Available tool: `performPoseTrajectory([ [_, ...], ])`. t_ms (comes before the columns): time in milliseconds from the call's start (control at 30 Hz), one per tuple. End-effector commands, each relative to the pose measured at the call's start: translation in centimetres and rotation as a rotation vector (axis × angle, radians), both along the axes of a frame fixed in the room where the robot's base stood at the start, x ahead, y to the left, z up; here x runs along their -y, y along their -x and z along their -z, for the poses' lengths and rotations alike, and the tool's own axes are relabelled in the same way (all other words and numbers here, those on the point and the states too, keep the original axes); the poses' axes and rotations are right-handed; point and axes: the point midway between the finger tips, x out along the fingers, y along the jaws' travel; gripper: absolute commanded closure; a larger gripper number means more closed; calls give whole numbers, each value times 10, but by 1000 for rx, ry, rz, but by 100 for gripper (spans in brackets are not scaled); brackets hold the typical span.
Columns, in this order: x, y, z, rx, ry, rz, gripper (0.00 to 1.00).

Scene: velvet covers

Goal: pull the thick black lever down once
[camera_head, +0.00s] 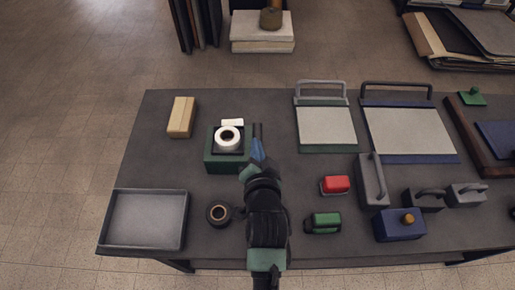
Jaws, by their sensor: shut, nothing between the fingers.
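A green box-like device (212,162) with a white ring-shaped roll (228,138) on top stands left of centre on the dark table. A narrow dark bar (257,130) shows just right of the device; it may be the thick black lever, but I cannot tell it surely from my fingertips. My gripper (257,148), with blue near its tip, is shut and empty, close beside the device's right side. My arm hides part of the table and the device's lower right edge. Whether the gripper touches the bar cannot be told.
On the table (300,235) are a grey tray (145,220), a tan block (181,116), a dark ring (218,213), a red-topped item (336,185), a green item (324,222) and a blue box (399,226). Two handled panels (326,127) (410,130) lie behind right.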

Motion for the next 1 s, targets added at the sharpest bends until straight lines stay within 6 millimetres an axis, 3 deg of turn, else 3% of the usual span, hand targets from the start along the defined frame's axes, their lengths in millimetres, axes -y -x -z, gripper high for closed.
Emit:
performPoseTrajectory([
  [233,0,-3,9,1,1,0,100],
  [700,0,-26,67,1,1,-1,100],
  [1000,0,-34,81,2,1,0,100],
])
